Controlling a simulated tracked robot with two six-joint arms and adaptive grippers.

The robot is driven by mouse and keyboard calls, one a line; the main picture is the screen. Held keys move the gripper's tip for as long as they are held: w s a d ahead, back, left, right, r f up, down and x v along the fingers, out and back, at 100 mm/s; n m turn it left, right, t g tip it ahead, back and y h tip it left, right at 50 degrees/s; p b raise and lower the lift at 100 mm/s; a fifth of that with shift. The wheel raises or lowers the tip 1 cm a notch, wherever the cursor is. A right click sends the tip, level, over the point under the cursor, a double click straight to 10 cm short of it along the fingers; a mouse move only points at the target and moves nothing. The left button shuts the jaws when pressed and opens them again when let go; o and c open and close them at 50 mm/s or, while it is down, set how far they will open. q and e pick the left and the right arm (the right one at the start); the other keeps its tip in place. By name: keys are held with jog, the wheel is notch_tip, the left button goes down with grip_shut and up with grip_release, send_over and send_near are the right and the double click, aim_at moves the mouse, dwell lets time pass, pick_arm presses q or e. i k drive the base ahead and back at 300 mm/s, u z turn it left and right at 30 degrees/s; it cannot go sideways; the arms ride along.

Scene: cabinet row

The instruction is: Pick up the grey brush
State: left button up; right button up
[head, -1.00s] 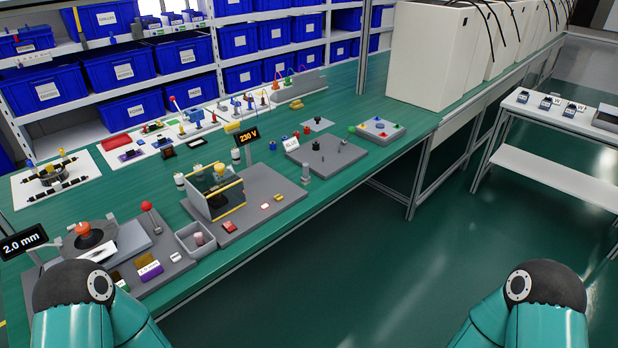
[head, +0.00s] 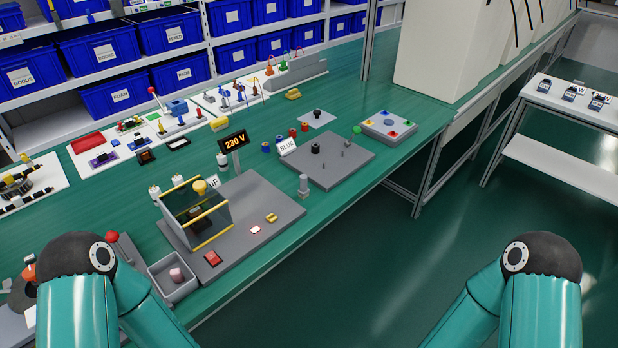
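I cannot make out a grey brush for certain in the head view. A small upright grey piece (head: 303,186) stands at the front edge of the green bench (head: 345,205), but I cannot tell what it is. Both my grippers are out of view. Only teal and black parts of my two arms show at the bottom left and bottom right, apart from the bench things.
A grey plate (head: 262,203) carries a yellow-edged clear guard (head: 197,225). A grey open box (head: 173,278) holds a pinkish item. A dark grey plate (head: 330,162) lies further back. White cabinets (head: 445,50) stand at the far end. Green floor is open at the right.

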aim_at(303, 192)
jog(key=z, duration=0.55)
jog(key=i, duration=0.25)
jog(key=u, duration=2.85)
jog(key=i, duration=0.2)
jog(key=z, duration=2.75)
jog(key=i, duration=0.1)
jog(key=z, duration=2.1)
